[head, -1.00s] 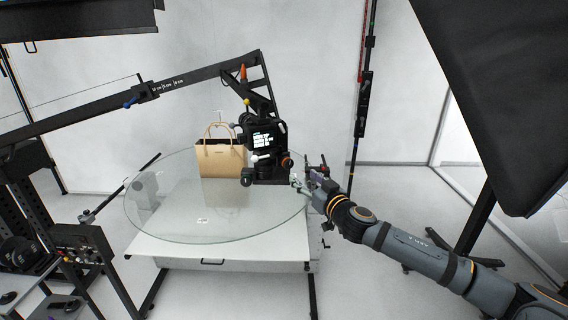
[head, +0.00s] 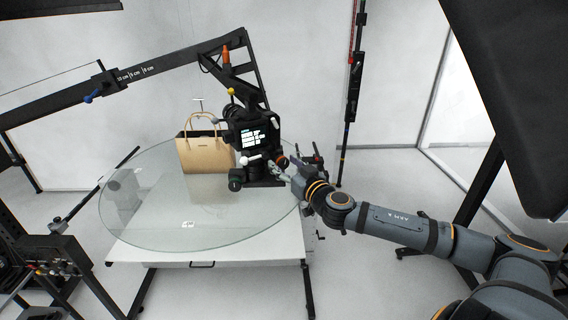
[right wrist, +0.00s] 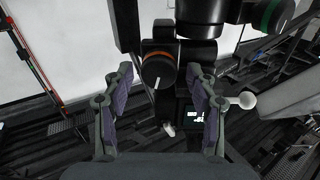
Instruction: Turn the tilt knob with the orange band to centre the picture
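The tilt knob with the orange band (head: 281,162) is on the right of the black camera head, low beside the glass disc. In the right wrist view the knob (right wrist: 157,72) is dark, with a white pointer line and an orange band along its top. My right gripper (right wrist: 161,76) is open, with one finger on each side of the knob; I see gaps, and contact is not clear. In the head view my right gripper (head: 296,172) is close beside the knob. The camera's screen (head: 254,138) shows white blocks too small to read. My left gripper is not in view.
A tan handbag (head: 203,154) stands on the round glass turntable (head: 140,212). A black jib arm (head: 165,60) carries the camera. A green-banded knob (right wrist: 273,14) and a white ball-ended lever (right wrist: 244,100) are near my right gripper. A dark panel (head: 515,100) hangs at right.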

